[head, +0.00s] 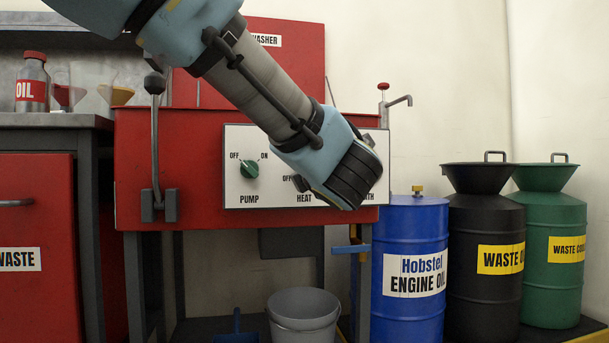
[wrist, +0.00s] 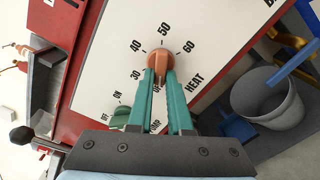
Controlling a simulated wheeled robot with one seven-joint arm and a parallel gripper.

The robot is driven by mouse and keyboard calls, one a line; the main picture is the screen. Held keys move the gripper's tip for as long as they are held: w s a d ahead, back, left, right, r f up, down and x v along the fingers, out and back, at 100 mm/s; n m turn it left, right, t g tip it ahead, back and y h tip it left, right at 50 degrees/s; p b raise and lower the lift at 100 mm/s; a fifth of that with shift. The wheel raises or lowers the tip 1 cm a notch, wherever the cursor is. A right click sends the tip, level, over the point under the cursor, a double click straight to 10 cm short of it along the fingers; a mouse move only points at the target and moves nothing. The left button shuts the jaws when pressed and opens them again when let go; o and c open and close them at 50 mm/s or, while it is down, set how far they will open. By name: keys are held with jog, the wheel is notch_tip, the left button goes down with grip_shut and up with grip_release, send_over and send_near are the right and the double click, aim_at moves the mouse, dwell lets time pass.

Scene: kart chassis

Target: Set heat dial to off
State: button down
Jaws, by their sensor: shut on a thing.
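The heat dial (wrist: 163,60) is a round orange-red knob with a raised grip bar, on a white panel (wrist: 115,60). Marks 30, 40, 50 and 60 curve around it, and an OFF label is partly covered by my fingers. My gripper (wrist: 160,78) has teal fingers closed on the grip bar. The bar lies roughly along the line between OFF and 50; I cannot tell which end is the pointer. In the head view my wrist covers most of the HEAT area of the panel (head: 234,194), and the fingertips are hidden.
A green pump dial (head: 250,169) sits left of the heat dial. A lever (head: 155,130) stands at the red washer's left. A grey bucket (head: 303,310) is below. Blue (head: 412,225), black (head: 486,220) and green (head: 550,215) drums stand at right.

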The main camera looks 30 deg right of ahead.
jog(key=c, duration=0.8)
grip_release()
jog(key=shift+c, duration=0.2)
jog(key=p+v, duration=0.3)
jog(key=v, duration=0.7)
jog(key=shift+s+a, duration=0.15)
jog(key=shift+s, duration=0.25)
